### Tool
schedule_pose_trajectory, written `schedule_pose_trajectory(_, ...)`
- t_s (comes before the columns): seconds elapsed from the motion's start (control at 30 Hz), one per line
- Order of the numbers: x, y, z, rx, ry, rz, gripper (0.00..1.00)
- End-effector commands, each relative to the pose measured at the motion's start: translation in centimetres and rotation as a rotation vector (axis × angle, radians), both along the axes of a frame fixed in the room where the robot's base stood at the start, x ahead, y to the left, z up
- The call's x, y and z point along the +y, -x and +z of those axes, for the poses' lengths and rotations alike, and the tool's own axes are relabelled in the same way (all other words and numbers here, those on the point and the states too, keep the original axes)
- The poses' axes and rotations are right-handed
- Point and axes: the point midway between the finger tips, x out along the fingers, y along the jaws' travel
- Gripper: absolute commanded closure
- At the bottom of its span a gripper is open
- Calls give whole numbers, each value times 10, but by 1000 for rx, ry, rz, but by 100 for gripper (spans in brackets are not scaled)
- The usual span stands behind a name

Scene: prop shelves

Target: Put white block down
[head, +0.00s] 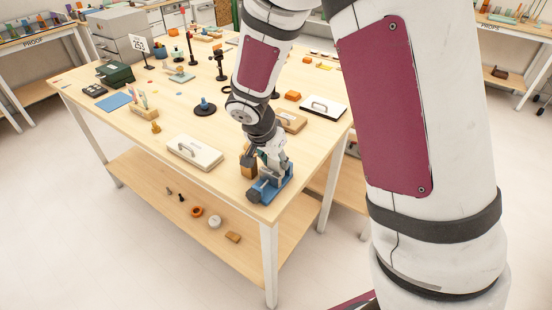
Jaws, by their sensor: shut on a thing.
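My gripper (268,172) is at the near right corner of the wooden table (226,190), low over a blue piece (277,192). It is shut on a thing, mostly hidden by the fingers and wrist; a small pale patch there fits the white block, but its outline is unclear. I cannot tell whether it touches the blue piece.
A cream case with a handle (195,152) lies left of the gripper. A white case (323,107) and a tan case (291,121) lie behind. Several small props stand farther back. The table's front edge is close. A lower shelf (165,215) holds small items.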

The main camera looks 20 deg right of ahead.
Motion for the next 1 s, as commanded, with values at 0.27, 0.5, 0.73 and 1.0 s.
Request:
schedule_pose_trajectory(0.27, 0, 0, -3, 0, 0, 1, 51)
schedule_pose_trajectory(0.5, 0, 0, -2, 0, 0, 0, 47)
schedule_pose_trajectory(0.73, 1, 1, 4, -2, 0, 1, 47)
schedule_pose_trajectory(1.0, 17, 11, 52, -6, -2, 1, 47)
